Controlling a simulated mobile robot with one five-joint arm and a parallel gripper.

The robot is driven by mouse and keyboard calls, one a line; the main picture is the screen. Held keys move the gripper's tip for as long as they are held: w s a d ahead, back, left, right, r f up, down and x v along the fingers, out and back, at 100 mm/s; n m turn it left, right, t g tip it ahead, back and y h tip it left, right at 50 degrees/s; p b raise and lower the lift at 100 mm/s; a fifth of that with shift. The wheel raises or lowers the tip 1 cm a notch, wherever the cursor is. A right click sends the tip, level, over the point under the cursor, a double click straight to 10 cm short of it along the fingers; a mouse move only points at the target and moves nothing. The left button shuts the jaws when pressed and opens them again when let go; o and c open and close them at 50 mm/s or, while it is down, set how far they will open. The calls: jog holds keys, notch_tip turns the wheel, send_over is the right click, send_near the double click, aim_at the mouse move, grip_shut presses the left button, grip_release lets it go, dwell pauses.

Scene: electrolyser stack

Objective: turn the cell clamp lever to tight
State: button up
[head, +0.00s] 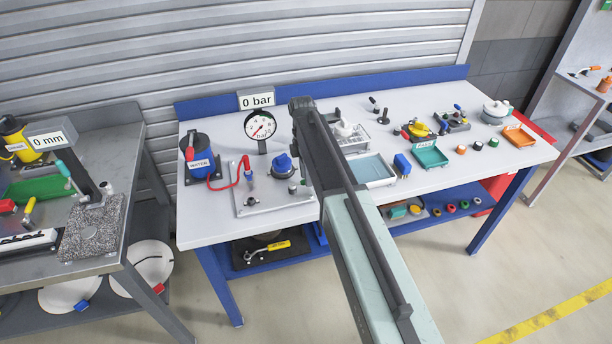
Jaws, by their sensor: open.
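I cannot pick out the cell clamp lever with certainty. A small grey device with a blue-tipped handle (457,107) stands at the back right of the white bench; its parts are too small to read. A blue knob (283,163) sits on a light plate (248,203) at the left of the bench. My arm reaches up from the bottom across the bench middle, its dark end near the gauge. My gripper's fingers do not show, and the arm hides part of the bench.
A gauge (260,126) under a "0 bar" sign, a blue-black water pot (197,155) with a red hose, trays (430,158) and small caps share the white bench (225,232). A grey bench (118,240) stands left. Floor is clear at right front.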

notch_tip(320, 180, up, 7)
jog(key=w+p, duration=0.1)
jog(key=p, duration=0.5)
jog(key=shift+w+a+r+p, duration=0.15)
jog(key=shift+p, duration=0.15)
